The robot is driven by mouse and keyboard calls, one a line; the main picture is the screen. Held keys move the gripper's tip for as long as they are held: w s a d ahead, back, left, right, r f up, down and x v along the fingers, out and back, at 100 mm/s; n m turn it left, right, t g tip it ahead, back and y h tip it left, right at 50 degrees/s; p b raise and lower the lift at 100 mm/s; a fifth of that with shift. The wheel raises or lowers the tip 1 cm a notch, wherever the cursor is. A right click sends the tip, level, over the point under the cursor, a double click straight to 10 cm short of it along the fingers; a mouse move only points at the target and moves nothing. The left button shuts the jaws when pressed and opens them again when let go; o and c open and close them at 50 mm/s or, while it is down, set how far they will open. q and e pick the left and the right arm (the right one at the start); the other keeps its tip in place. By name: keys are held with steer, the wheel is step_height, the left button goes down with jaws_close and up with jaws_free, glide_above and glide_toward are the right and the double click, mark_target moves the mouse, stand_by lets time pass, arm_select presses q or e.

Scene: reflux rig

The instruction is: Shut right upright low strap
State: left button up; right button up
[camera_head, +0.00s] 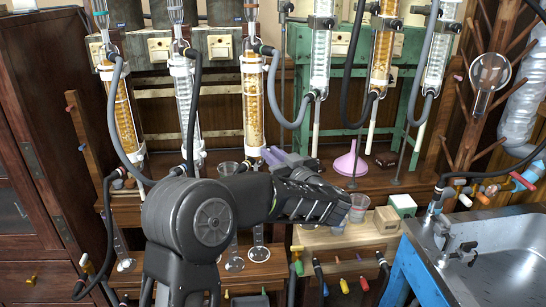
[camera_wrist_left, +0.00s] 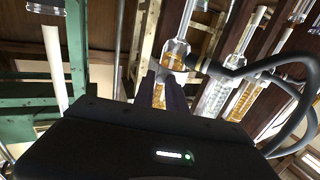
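Three upright glass columns stand in the left rig. The right one (camera_head: 254,105) is filled with amber packing. Contact is unclear. My right gripper is not in view.
A second rig on a green frame (camera_head: 412,100) carries more columns and hoses. A pink funnel (camera_head: 350,160) stands on the bench behind my forearm. A small white-green box (camera_head: 402,205) and a metal sink (camera_head: 500,260) are at the right. Grey and black hoses hang between columns.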

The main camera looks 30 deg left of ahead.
arm_select(q)
steer(key=o, duration=0.3)
steer(key=shift+o, duration=0.2)
steer(key=shift+d, duration=0.15)
steer(key=b+v, duration=0.1)
steer(key=v, duration=0.6)
steer(key=shift+s+d, duration=0.2)
steer(key=shift+d, duration=0.05)
stand_by(0.5)
